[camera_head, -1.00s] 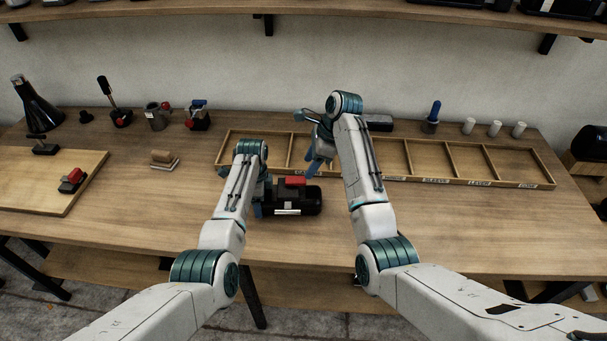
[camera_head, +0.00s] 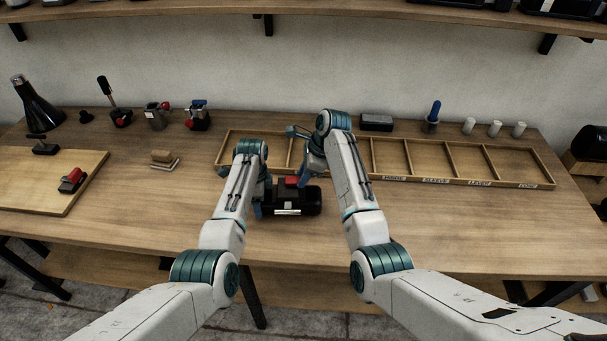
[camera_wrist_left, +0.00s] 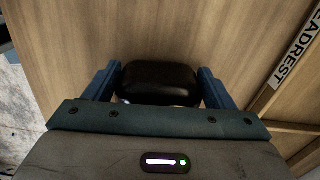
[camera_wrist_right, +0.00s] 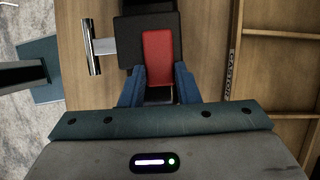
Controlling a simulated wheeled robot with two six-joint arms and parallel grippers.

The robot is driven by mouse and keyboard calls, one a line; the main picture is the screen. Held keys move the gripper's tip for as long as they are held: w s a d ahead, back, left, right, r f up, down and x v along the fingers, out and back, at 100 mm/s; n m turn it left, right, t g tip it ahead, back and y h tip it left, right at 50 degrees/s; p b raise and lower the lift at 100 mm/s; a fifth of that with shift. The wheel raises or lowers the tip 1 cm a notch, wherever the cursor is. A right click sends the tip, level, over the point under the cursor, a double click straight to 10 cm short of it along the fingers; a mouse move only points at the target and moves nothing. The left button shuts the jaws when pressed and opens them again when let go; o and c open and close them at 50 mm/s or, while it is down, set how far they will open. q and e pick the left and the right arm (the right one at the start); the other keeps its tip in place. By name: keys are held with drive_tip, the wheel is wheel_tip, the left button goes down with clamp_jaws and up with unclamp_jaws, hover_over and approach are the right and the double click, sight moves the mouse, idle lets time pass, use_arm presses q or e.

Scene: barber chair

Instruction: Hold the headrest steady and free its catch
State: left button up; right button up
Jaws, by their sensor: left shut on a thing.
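The headrest (camera_head: 310,203) is a black block with a red catch (camera_head: 291,181) on top, on the workbench in front of the tray. In the right wrist view, a metal bar (camera_wrist_right: 93,47) sticks out of its left side. My left gripper (camera_head: 264,197) is shut on the headrest's left end; in the left wrist view the black pad (camera_wrist_left: 158,80) sits between its blue fingers. My right gripper (camera_head: 303,178) is open above the headrest. In the right wrist view its fingers flank the lower end of the red catch (camera_wrist_right: 158,57); I cannot tell whether they touch it.
A wooden tray (camera_head: 405,160) with several labelled compartments lies behind. A black box (camera_head: 376,122) and several white cylinders (camera_head: 495,129) stand beyond it. A wooden board (camera_head: 40,190) with a red clamp (camera_head: 72,180) lies left. The bench front right is clear.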

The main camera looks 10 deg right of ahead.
drive_tip(key=shift+w+n, duration=0.1)
drive_tip(key=shift+n, duration=0.2)
drive_tip(key=w+n, duration=0.1)
drive_tip(key=n, duration=0.1)
drive_tip(key=n+g, duration=0.1)
drive_tip(key=n, duration=0.1)
drive_tip(key=shift+w+a+g, duration=0.1)
drive_tip(key=shift+w+g, duration=0.2)
drive_tip(key=shift+w, duration=0.05)
drive_tip(key=shift+w+a+n+g+h, duration=0.15)
drive_tip(key=shift+w+n+g, duration=0.1)
drive_tip(key=shift+n, duration=0.45)
drive_tip(key=shift+w+a+n+g+h, duration=0.1)
drive_tip(key=shift+w+n+g+h, duration=0.15)
drive_tip(key=shift+n, duration=0.45)
drive_tip(key=shift+w+a+n+g+h, duration=0.1)
drive_tip(key=shift+w+n+g, duration=0.15)
drive_tip(key=shift+n, duration=0.45)
drive_tip(key=o, duration=1)
drive_tip(key=v, duration=1.2)
